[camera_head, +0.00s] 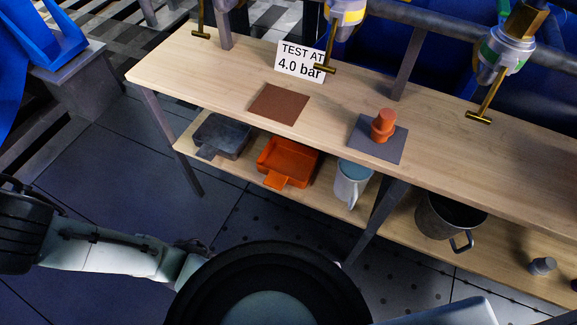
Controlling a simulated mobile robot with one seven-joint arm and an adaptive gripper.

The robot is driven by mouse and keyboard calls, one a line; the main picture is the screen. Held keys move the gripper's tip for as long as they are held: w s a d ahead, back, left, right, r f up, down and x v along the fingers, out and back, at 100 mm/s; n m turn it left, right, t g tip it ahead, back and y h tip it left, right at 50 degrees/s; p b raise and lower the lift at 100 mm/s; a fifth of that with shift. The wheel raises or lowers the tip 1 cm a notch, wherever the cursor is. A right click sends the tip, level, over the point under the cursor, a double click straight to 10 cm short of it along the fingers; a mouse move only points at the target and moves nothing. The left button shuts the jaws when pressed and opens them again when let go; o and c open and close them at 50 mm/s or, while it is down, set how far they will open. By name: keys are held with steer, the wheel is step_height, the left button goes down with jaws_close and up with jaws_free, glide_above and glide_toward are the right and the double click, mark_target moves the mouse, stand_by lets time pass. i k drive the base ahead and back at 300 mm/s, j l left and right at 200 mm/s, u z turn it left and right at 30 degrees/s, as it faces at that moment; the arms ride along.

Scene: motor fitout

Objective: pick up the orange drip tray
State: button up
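The orange drip tray (287,155) sits on the lower shelf of the wooden bench, under the tabletop. It is a shallow open box that looks empty, with a short tab handle (274,181) pointing toward me at the shelf's front edge. The tabletop stands above it, and its front side is open to me. Parts of my arm (110,255) show at the lower left, well apart from the tray. I cannot make out my gripper or its fingertips in this view.
A dark grey tray (222,136) stands left of the orange tray, and a pale mug (350,184) right of it. A dark pot (447,216) stands farther right. Bench legs (378,219) rise at the front. An orange fitting (383,125) stands on the tabletop. The floor before the shelf is clear.

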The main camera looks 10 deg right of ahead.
mark_target(283, 160)
steer(key=k+l, duration=0.2)
steer(key=l, duration=0.25)
steer(key=k+l, duration=0.25)
steer(key=l, duration=0.15)
steer(key=k+l, duration=0.2)
steer(key=l, duration=0.25)
steer(key=k+l+u, duration=0.1)
steer(key=k+l, duration=0.15)
steer(key=l, duration=0.2)
steer(key=i, duration=0.5)
